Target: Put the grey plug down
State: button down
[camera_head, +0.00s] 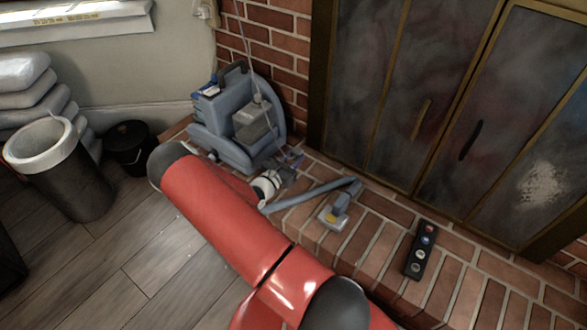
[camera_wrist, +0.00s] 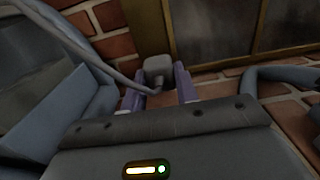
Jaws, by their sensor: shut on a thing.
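The grey plug (camera_wrist: 158,66) shows in the wrist view between the purple fingers of my gripper (camera_wrist: 160,84). My gripper is shut on it, and a grey cord runs from it to the left. The brick hearth and wall lie around and behind the plug; I cannot tell if it touches the bricks. In the head view my gripper (camera_head: 292,160) is low over the brick hearth (camera_head: 375,240), just right of the blue-grey cleaning machine (camera_head: 240,125). The plug is too small to make out there.
A grey hose with a flat nozzle (camera_head: 334,217) lies on the hearth in front of the fireplace doors (camera_head: 420,100). A black strip with round knobs (camera_head: 420,250) lies farther right. Bare brick lies between them. A bin (camera_head: 60,170) and a black bucket (camera_head: 130,147) stand left.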

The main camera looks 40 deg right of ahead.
notch_tip(320, 180, down, 5)
jog(key=shift+r, duration=0.1)
dwell(0.3)
